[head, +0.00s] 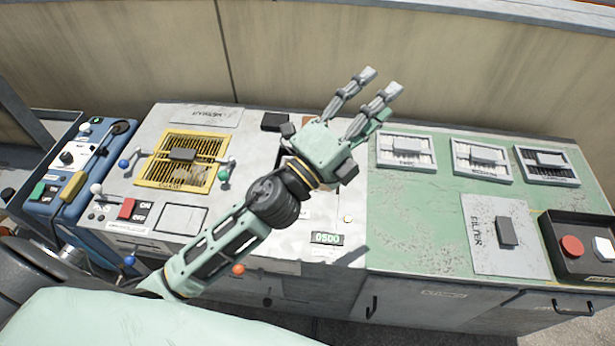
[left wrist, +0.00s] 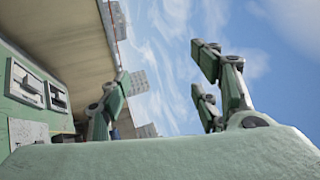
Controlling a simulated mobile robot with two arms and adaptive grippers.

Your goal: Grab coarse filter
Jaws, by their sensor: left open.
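Three framed filters lie in a row on the green bench top in the head view: a left one (head: 406,150), a middle one (head: 482,160) and a right one (head: 546,165) with a darker mesh. Each has a grey block handle.
A grey plate marked FILTER (head: 492,240) and a dark box with red and white buttons (head: 584,245) are at the right. Levers and a red switch (head: 127,208) surround the grille. A beige wall (head: 300,60) stands behind.

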